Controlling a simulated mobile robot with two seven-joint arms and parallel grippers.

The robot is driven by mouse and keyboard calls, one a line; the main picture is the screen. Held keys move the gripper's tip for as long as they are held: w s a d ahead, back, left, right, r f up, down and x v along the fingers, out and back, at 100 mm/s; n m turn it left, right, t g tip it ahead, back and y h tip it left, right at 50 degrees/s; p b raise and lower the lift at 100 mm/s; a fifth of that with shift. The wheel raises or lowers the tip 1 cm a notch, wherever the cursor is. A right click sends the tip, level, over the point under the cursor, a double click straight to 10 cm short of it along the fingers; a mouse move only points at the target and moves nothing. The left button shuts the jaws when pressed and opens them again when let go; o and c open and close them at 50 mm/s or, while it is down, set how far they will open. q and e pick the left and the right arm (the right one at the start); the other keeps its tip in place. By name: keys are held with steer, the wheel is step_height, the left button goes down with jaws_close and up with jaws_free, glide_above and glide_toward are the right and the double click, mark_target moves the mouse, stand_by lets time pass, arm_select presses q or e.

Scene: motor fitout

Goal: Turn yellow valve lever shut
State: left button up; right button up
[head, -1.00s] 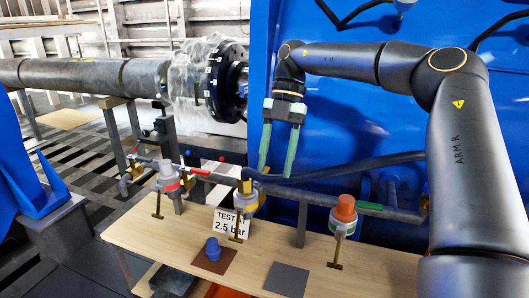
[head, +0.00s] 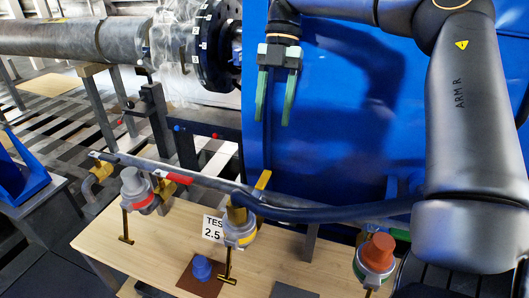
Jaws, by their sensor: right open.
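The yellow valve lever (head: 263,180) sticks up at a tilt above the middle brass valve (head: 237,215), beside the grey pipe. My right gripper (head: 274,112) hangs fingers down above the lever, in front of the blue panel. Its two green fingers are spread apart with nothing between them, and they do not touch the lever. A clear gap shows in the picture between the fingertips and the lever. My left gripper is not in view.
A red handle (head: 172,177) sits on the pipe at left, near a grey-capped fitting (head: 133,183). An orange-capped fitting (head: 378,250) stands at right.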

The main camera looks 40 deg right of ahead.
mark_target(264, 178)
steer(key=b+x, duration=0.2)
steer(key=x, duration=1)
steer(key=shift+f, duration=0.15)
steer(key=shift+w, duration=0.1)
steer(key=shift+d, duration=0.1)
jaws_close()
stand_by(1.0)
